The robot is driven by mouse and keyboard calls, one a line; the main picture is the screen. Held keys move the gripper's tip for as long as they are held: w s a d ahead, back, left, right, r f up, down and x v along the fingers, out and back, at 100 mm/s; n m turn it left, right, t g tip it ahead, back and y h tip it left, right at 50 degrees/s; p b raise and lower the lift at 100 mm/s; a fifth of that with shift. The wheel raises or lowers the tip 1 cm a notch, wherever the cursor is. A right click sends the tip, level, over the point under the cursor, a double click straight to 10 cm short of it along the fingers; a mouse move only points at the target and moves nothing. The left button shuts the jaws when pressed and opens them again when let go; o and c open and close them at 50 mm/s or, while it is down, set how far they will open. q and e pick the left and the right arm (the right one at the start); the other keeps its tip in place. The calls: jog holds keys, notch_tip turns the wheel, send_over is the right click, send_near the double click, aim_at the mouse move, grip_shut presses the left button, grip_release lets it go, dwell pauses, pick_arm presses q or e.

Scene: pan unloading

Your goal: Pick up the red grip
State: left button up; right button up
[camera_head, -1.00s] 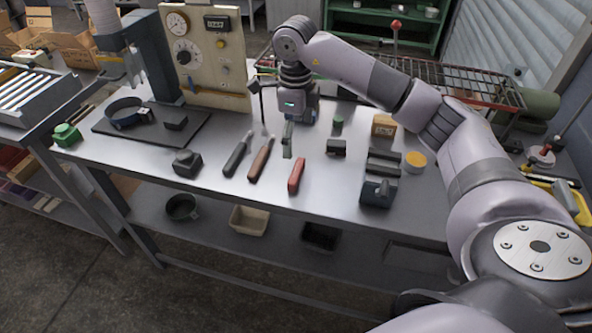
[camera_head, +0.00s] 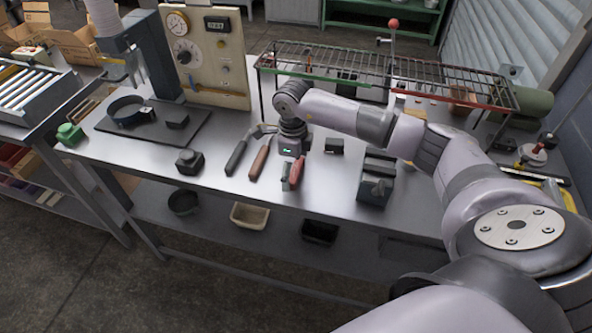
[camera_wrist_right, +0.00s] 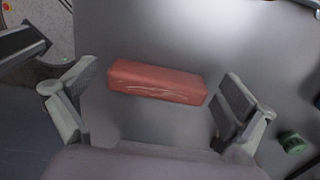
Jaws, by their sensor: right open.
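The red grip (camera_head: 299,171) lies on the metal table near its front edge, partly hidden by my right gripper (camera_head: 291,178) in the head view. In the right wrist view the red grip (camera_wrist_right: 158,82) is a worn red block lying crosswise. My right gripper (camera_wrist_right: 152,104) is open there, one finger to the left and one to the right of the grip, both apart from it. I cannot tell how far above the table the fingertips are. My left gripper is not clearly in view.
Left of the grip lie a brown-handled tool (camera_head: 259,162) and a black-handled tool (camera_head: 237,157). A dark block device (camera_head: 376,182) stands to the right and a small black block (camera_head: 334,146) behind. A wire rack (camera_head: 350,68) spans the back. A small green cylinder (camera_wrist_right: 292,142) sits near the right finger.

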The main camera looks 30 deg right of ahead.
jog(key=shift+c, duration=0.6)
jog(key=c, duration=0.9)
jog(key=shift+c, duration=0.4)
jog(key=shift+r, duration=0.15)
